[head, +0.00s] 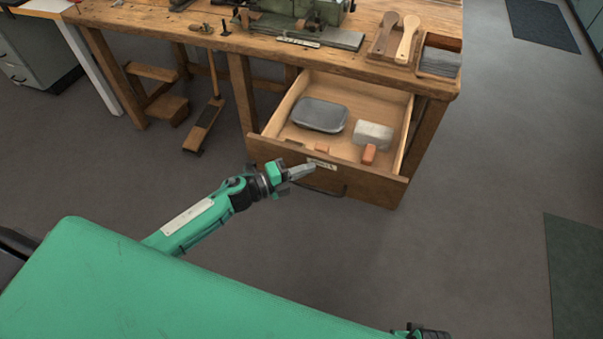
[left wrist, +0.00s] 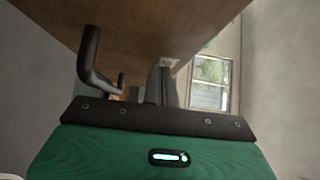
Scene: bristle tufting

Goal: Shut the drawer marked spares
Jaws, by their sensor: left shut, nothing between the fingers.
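The drawer (head: 375,190) under the workbench is pulled well out, with a pale label on its front, too small to read surely, and a dark bar handle (head: 325,190) below it. In the left wrist view the handle (left wrist: 92,62) is at the left and the brown drawer front (left wrist: 150,25) fills the top. My left gripper (head: 313,168) is shut and empty, its tips at the drawer front beside the label; I cannot tell whether they touch. The shut fingers also show in the left wrist view (left wrist: 163,84).
The drawer holds a grey lidded tin (head: 320,114), a whitish block (head: 373,134) and small orange blocks (head: 369,154). The workbench (head: 190,30) carries a green machine, wooden paddles (head: 406,38) and a box of grey material (head: 440,60). The floor around the drawer is clear.

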